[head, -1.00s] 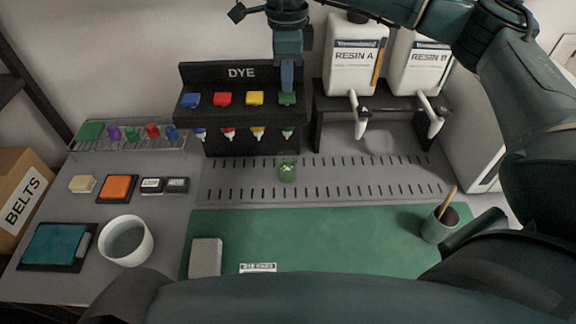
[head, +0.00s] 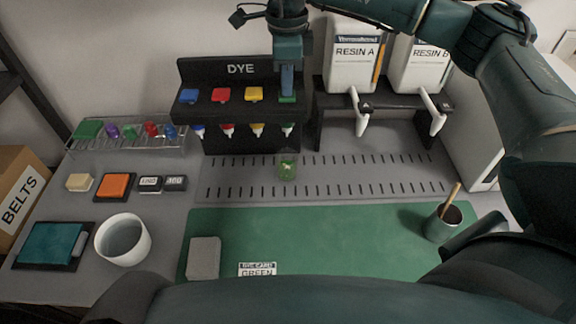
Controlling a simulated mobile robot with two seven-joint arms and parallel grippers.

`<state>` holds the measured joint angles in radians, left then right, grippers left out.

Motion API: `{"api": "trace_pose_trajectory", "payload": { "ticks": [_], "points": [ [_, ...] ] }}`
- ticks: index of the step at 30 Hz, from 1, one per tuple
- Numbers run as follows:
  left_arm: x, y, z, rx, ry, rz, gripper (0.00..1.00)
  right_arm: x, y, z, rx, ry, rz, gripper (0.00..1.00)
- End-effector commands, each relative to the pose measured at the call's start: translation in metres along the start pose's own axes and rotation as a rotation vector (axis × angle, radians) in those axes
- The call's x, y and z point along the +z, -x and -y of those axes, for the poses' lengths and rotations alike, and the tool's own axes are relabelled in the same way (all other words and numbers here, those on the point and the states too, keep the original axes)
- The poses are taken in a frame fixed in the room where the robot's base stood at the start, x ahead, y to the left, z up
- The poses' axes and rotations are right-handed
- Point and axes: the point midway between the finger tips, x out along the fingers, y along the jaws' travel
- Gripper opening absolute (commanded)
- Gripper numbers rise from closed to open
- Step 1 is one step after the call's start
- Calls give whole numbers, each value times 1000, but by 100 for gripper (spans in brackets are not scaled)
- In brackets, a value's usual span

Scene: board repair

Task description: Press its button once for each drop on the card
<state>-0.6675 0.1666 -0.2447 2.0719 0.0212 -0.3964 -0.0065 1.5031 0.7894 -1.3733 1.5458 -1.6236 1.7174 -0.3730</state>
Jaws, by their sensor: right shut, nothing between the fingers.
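The black DYE dispenser (head: 241,70) stands at the back with blue, red, yellow and green buttons. My right gripper (head: 288,93) is shut and empty, pointing down, with its tips on the green button (head: 288,100). That button sits lower than its neighbours. A small clear cup (head: 287,168) with green in it stands below the green nozzle (head: 288,131). The dye card (head: 257,269) lies on the green mat's near edge and reads "GREEN". Its lower part is hidden by my own body, so no drops show. My left gripper is not in view.
Resin A (head: 352,53) and Resin B (head: 418,62) bottles stand on a black rack right of the dispenser. A grey block (head: 204,258) and a cup with a stick (head: 443,222) stand on the mat (head: 330,235). A white bowl (head: 123,240) stands left.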

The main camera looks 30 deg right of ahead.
Motion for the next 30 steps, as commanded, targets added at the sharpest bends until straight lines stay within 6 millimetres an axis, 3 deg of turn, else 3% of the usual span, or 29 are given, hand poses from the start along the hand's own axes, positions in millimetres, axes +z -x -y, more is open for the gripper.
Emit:
{"api": "trace_pose_trajectory", "payload": {
  "ticks": [4, 13, 30],
  "points": [
    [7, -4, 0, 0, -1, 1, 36, 0, -9, 0, 3, 0, -2, 0],
    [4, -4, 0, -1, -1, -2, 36, 0, -7, -1, 4, 0, -3, 0],
    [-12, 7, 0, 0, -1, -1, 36, 0, 22, 0, 3, 0, -2, 0]
  ]
}}
